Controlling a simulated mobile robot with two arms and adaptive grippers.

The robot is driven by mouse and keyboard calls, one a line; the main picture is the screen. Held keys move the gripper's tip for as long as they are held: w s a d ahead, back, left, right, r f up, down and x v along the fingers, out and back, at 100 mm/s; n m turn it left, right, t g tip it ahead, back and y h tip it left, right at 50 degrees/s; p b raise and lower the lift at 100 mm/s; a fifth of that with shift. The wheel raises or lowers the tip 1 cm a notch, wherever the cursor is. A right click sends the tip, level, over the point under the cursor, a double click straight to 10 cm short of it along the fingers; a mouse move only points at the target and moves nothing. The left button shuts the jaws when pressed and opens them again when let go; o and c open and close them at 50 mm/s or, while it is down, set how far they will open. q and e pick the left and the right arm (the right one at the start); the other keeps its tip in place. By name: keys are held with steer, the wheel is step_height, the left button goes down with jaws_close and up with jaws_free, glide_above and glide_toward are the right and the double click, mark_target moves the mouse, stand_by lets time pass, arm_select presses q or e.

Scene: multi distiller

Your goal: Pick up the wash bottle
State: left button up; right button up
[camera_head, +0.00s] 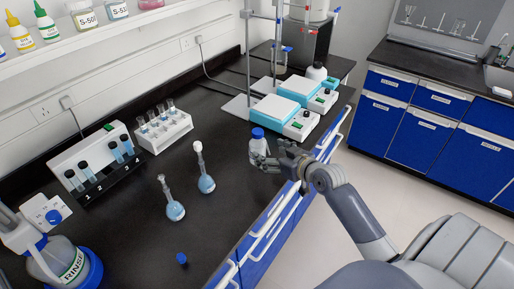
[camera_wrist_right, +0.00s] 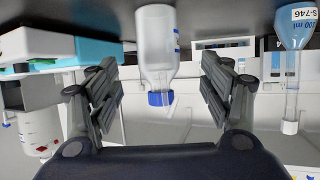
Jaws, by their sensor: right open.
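The wash bottle (camera_head: 258,145) is a pale bottle with a blue cap, upright on the black bench near its front edge. In the right wrist view, which is upside down, the wash bottle (camera_wrist_right: 157,45) hangs from the top with its blue cap downward, centred between the fingers. A small clear spout seems to stick out beside the cap. My right gripper (camera_head: 267,158) is open right beside the bottle, and its fingers hide part of the bottle's lower side. In the wrist view my right gripper (camera_wrist_right: 160,75) shows a gap on both sides of the bottle. My left gripper is not in view.
Two flasks with blue liquid (camera_head: 206,184) (camera_head: 174,210) stand left of the bottle. Hotplate stirrers (camera_head: 275,110) stand behind it. A tube rack (camera_head: 165,132), a numbered vial stand (camera_head: 100,165) and a RINSE vessel (camera_head: 62,262) are left. A loose blue cap (camera_head: 182,258) lies in front.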

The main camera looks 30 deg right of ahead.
mark_target(263, 148)
steer(key=shift+w+f, duration=0.2)
steer(key=shift+w, duration=0.3)
steer(key=shift+w+f, duration=0.1)
steer(key=shift+w, duration=0.15)
steer(key=p+x, duration=0.1)
steer(key=x, duration=0.3)
steer(key=shift+w+d, duration=0.1)
steer(key=shift+w, duration=0.25)
steer(key=shift+w+f, duration=0.15)
steer(key=shift+w, duration=0.15)
steer(key=c, duration=0.4)
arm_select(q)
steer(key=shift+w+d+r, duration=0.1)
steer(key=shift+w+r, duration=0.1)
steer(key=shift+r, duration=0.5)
arm_select(e)
steer(key=c, duration=0.5)
